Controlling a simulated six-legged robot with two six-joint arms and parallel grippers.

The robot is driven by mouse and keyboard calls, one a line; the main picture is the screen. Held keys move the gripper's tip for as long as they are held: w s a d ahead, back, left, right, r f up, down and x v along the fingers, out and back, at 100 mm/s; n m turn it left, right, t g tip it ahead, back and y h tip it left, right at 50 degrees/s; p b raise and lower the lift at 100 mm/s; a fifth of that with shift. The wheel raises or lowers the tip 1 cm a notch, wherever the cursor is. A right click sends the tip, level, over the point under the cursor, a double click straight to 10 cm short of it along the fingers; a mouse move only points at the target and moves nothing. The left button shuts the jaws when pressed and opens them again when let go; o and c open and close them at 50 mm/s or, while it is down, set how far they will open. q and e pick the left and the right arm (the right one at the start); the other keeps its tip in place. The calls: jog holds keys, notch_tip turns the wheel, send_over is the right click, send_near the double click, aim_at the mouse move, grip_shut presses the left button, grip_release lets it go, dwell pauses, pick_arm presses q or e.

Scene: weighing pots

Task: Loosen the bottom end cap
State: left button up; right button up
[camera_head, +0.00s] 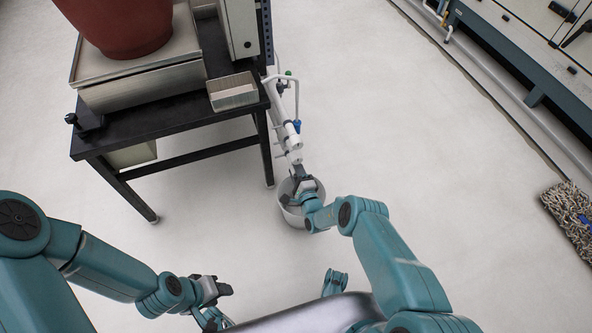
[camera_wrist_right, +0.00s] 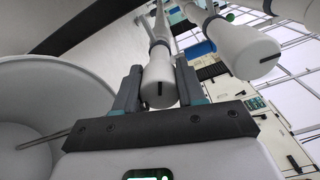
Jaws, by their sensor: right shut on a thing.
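White pipes (camera_head: 281,120) run down beside the black table, their lower ends above a white bucket (camera_head: 284,212). In the right wrist view the white bottom end cap (camera_wrist_right: 159,88), with a dark slot in its face, sits between the fingers of my right gripper (camera_wrist_right: 157,92). My right gripper is shut on this cap; in the head view the gripper (camera_head: 300,174) is at the pipe's lower end, over the bucket, and hides much of the cap. My left gripper (camera_head: 222,290) is low in the head view, away from the pipes; its jaw opening is unclear.
The black table (camera_head: 180,118) carries a red-brown pot (camera_head: 122,25) on a metal scale and a small open box (camera_head: 233,92). In the wrist view another capped white pipe (camera_wrist_right: 249,55) is close on the right, and a thin rod (camera_wrist_right: 42,141) shows in the bucket.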

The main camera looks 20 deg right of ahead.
jog(key=n, duration=0.6)
jog(key=shift+d, duration=0.1)
jog(key=n, duration=0.5)
jog(key=shift+n, duration=0.4)
dwell(0.3)
jog(key=o, duration=1)
jog(key=shift+o, duration=0.2)
